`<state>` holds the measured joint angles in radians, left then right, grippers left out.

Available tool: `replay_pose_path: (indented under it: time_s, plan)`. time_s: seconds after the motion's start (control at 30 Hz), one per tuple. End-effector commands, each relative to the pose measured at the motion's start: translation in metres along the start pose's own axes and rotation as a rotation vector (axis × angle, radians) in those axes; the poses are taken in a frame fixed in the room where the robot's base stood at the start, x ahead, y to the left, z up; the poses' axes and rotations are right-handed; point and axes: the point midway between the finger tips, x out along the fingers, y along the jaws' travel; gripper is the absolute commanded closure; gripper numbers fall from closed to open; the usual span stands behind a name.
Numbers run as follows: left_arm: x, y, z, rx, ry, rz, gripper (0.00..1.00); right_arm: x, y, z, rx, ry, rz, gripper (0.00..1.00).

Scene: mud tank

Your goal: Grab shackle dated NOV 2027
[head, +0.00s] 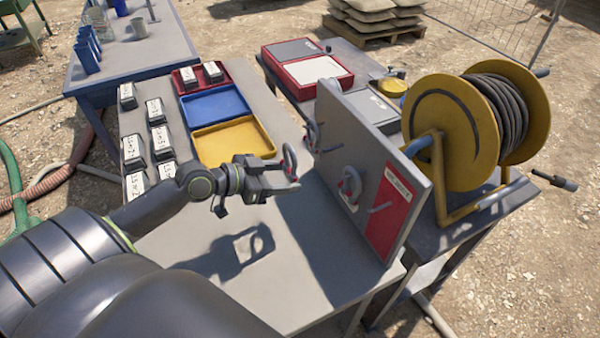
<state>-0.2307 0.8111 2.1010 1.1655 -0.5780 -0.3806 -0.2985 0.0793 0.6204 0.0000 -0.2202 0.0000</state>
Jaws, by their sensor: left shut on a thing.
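My left gripper (280,178) reaches in from the left and is shut on a grey shackle (289,157), held above the table in front of the upright board. Two more shackles hang on the grey board (388,150): one with red parts (350,190) low on its face, and one (312,136) near its far left edge. A bare peg (380,208) sticks out to the right of the low one. No date can be read on any shackle. My right gripper is out of view.
The grey table (290,270) has free room in front. Red, blue and yellow trays (233,141) lie behind, with several labelled dark blocks (134,150) at left. A yellow hose reel (450,130) stands behind the board at right.

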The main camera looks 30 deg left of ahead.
Motion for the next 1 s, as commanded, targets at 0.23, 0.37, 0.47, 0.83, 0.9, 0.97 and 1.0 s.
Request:
replay_pose_path:
  time_s: [0.23, 0.37, 0.47, 0.83, 0.9, 0.97, 1.0]
  plan:
    - [-0.032, 0.0, 0.016, 0.002, -0.006, 0.001, 0.71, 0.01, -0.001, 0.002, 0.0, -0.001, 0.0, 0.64]
    - [-0.045, 0.0, 0.021, 0.003, -0.004, 0.001, 0.71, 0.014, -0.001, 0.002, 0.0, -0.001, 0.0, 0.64]
    - [-0.053, 0.0, 0.025, 0.001, -0.004, 0.002, 0.71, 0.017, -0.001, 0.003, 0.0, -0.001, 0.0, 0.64]
    - [-0.069, 0.0, 0.029, 0.0, 0.0, 0.001, 0.71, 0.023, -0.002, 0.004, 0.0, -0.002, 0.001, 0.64]
    - [-0.069, 0.002, 0.028, -0.001, 0.002, 0.005, 0.71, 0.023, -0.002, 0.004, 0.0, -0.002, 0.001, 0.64]
    - [-0.066, 0.004, 0.027, -0.001, 0.004, 0.015, 0.71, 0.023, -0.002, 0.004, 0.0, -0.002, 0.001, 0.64]
    - [-0.064, 0.007, 0.025, -0.001, 0.007, 0.024, 0.71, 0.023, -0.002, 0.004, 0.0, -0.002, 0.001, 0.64]
